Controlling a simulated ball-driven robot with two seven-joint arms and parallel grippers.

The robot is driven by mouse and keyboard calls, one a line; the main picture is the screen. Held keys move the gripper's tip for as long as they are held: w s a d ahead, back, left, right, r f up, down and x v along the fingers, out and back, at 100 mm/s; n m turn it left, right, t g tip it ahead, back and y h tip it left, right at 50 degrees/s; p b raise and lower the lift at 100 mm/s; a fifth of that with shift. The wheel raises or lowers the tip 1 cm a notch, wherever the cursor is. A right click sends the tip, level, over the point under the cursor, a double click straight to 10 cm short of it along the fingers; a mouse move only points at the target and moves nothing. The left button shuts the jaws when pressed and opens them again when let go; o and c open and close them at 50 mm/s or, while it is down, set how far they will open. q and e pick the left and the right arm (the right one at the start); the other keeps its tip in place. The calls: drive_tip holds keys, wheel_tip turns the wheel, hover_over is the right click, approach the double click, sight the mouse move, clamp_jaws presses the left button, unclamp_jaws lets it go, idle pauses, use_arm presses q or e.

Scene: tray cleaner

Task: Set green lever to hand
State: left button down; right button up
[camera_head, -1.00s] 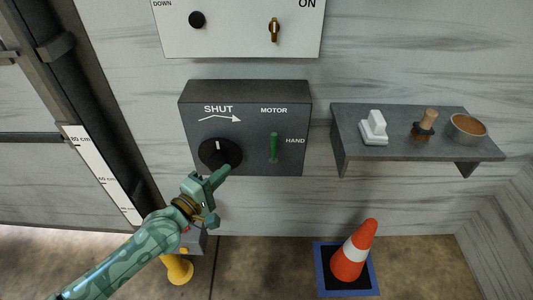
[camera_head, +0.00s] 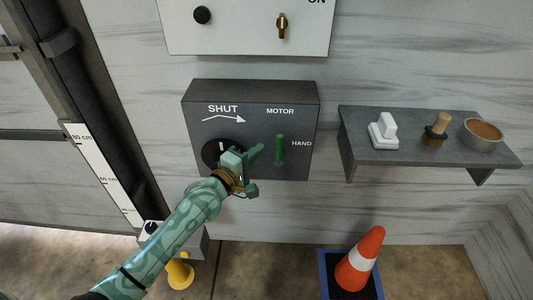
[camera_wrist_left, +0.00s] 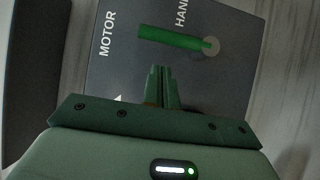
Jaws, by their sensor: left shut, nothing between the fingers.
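The green lever (camera_head: 279,149) is on the front of the dark grey box (camera_head: 302,170), between the MOTOR label above and the HAND label at its right. In the head view it stands upright, its free end up towards MOTOR and its pivot at the bottom. The lever also shows in the left wrist view (camera_wrist_left: 175,39), with its round pivot at the right end. My left gripper (camera_head: 258,168) is in front of the box, just left of the lever and apart from it. Its fingers (camera_wrist_left: 162,84) are shut and empty. My right gripper is out of view.
A black knob (camera_head: 212,153) under the SHUT label is partly behind my left gripper. A white panel (camera_head: 240,35) with a brass toggle is above. A shelf (camera_head: 407,155) with a white switch-like item, brush and bowl is at right. A traffic cone (camera_head: 361,258) stands below.

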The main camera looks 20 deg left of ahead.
sight(279, 146)
use_arm(q)
drive_tip(key=shift+w+d+r, duration=0.1)
drive_tip(key=shift+w+d, duration=0.2)
drive_tip(key=shift+d, duration=0.35)
drive_tip(key=shift+w+d, duration=0.25)
drive_tip(key=shift+d, duration=0.35)
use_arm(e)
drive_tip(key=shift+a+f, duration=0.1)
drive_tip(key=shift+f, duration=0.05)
